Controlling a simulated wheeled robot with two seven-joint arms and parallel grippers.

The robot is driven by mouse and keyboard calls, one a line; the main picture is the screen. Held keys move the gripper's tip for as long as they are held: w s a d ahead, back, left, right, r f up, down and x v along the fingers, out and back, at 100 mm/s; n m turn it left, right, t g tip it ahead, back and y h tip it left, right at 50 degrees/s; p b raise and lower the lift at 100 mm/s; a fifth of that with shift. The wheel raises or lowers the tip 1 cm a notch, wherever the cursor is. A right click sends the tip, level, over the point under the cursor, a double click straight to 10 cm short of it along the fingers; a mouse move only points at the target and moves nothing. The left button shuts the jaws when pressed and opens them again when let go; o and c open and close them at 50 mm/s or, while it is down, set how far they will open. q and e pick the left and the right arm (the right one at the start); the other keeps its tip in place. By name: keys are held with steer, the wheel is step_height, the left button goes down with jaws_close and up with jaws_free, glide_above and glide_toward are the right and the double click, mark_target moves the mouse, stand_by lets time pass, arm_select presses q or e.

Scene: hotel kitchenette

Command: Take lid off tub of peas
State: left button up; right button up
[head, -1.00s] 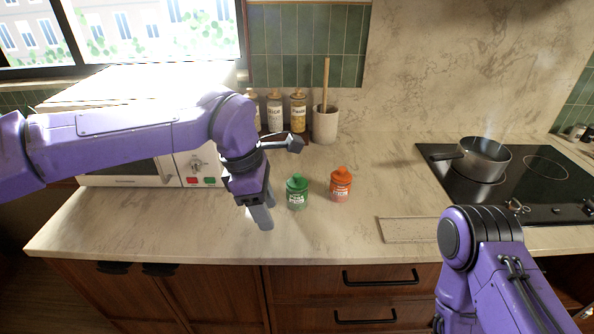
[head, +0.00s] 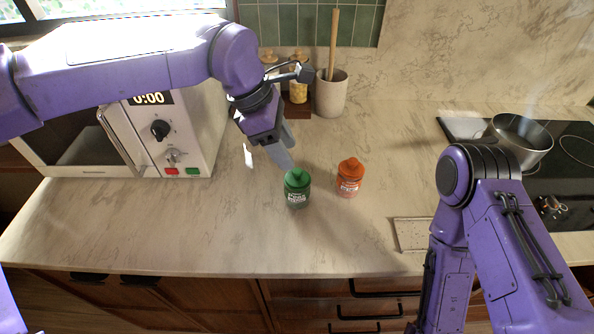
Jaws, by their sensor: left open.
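A small green tub with a green knobbed lid (head: 297,180) stands upright on the counter in the middle of the head view. Its label is too small to read surely; its colour fits peas. The lid sits on it. An orange tub with an orange lid (head: 350,175) stands just right of it. My left gripper (head: 267,158) is open and empty, pointing down, above and left of the green lid. One finger shows close to the lid in the picture; I see no clear contact. My right arm comes in at the right, but its gripper is out of view.
A white microwave (head: 172,128) stands at the left. A utensil crock (head: 331,95) and jars (head: 298,90) stand at the back. A pot (head: 520,145) sits on the black hob at the right. The counter (head: 180,225) in front of the tubs is clear.

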mark_target(297, 171)
arm_select(q)
steer(key=x, duration=0.1)
steer(key=p+x, duration=0.1)
steer(key=x, duration=0.3)
steer(key=shift+w+a+f+p, duration=0.15)
steer(key=shift+w+f+p, duration=0.15)
steer(key=shift+p, duration=0.05)
steer(key=shift+s+f, duration=0.1)
steer(key=shift+f, duration=0.05)
jaws_close()
